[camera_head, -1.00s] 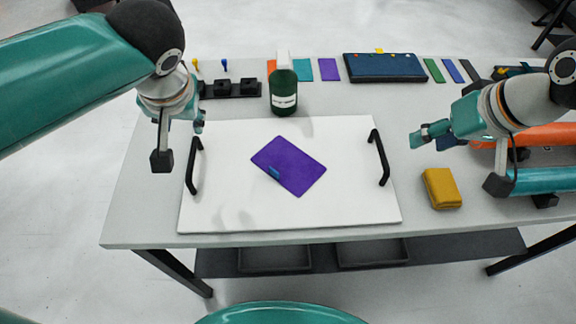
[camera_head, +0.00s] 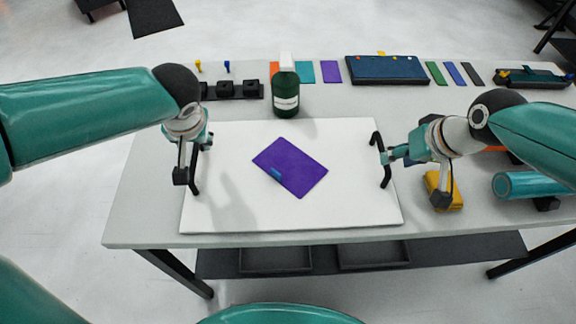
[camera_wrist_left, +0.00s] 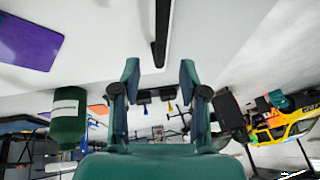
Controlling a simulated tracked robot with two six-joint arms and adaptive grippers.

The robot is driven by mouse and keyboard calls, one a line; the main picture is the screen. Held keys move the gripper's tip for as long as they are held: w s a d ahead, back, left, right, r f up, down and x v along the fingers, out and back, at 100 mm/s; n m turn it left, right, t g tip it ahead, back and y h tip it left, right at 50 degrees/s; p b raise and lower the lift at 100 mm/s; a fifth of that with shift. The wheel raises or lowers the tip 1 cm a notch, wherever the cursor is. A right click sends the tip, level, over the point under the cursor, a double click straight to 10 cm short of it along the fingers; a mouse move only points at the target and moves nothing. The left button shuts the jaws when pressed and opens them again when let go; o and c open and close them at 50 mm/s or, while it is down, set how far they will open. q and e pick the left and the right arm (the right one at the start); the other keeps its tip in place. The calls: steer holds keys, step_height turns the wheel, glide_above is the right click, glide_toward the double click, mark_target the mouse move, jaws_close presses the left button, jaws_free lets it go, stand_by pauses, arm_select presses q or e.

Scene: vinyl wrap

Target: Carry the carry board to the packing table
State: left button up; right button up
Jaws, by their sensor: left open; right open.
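The white carry board (camera_head: 230,211) lies flat on the table, with a black handle at each side. A purple sheet (camera_head: 291,167) with a small blue piece on it lies on the board. My left gripper (camera_head: 194,162) is open at the left handle (camera_head: 196,172); in the left wrist view that handle (camera_wrist_left: 161,30) lies ahead of the open fingers (camera_wrist_left: 159,75), apart from them. My right gripper (camera_head: 400,170) is open beside the right handle (camera_head: 386,172); whether it touches the handle I cannot tell.
A dark green bottle (camera_head: 286,94) stands just behind the board. A folded yellow cloth (camera_head: 456,195) lies under my right gripper. A teal roll (camera_head: 530,185) lies at the right. A blue case (camera_head: 386,70), colour swatches and a black holder (camera_head: 232,91) line the back edge.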

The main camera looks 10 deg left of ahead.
mark_target(196, 147)
arm_select(q)
steer(key=x, duration=0.6)
arm_select(e)
steer(key=x, duration=0.6)
arm_select(q)
jaws_close()
arm_select(e)
jaws_close()
arm_select(q)
steer(key=shift+r, duration=0.1)
